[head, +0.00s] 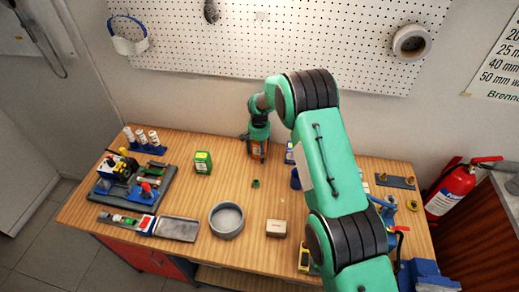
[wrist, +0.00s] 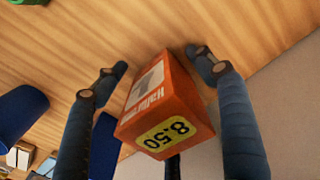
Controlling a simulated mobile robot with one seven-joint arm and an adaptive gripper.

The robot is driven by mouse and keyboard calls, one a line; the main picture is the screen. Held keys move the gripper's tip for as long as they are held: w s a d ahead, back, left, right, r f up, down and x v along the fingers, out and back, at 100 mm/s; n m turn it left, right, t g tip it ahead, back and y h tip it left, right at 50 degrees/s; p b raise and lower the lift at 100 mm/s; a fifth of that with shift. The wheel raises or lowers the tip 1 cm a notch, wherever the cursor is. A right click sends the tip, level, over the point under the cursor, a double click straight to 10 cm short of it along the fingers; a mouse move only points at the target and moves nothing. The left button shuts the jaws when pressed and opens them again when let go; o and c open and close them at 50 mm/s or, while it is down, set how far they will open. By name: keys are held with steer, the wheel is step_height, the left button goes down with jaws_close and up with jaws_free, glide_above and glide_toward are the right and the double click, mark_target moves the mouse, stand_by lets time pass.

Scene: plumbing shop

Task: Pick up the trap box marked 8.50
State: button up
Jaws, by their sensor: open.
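The trap box (wrist: 165,105) is orange with a white panel and a yellow label reading 8.50, upside down in the wrist view. It stands on the wooden bench. My gripper (wrist: 155,72) is open, with one dark finger on each side of the box. Gaps show between the fingers and the box, so it is not gripped. In the head view the orange box (head: 257,150) is at the back of the bench, partly hidden by my gripper (head: 258,146).
A dark blue cup (wrist: 22,112) is beside the left finger in the wrist view. A green and yellow box (head: 203,162), a small green piece (head: 255,184), a grey round dish (head: 227,219) and a cardboard box (head: 276,228) stand on the bench. The pegboard wall (head: 230,50) rises behind.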

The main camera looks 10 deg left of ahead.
mark_target(259, 147)
steer(key=shift+c, duration=0.3)
steer(key=c, duration=1.7)
steer(key=shift+o, duration=0.2)
steer(key=shift+r, duration=0.15)
steer(key=shift+w+r, duration=0.1)
steer(key=shift+r, duration=1.3)
steer(key=shift+s+d+r, duration=0.1)
steer(key=shift+s+r, duration=0.15)
steer(key=shift+s, duration=0.05)
steer(key=s+d, duration=0.2)
steer(key=s, duration=0.2)
steer(key=s+d+r, duration=0.1)
steer(key=s+d, duration=0.1)
steer(key=s, duration=0.3)
steer(key=s+d+b, duration=0.1)
steer(key=s+d, duration=0.1)
steer(key=s, duration=0.3)
steer(key=shift+d+r, duration=0.2)
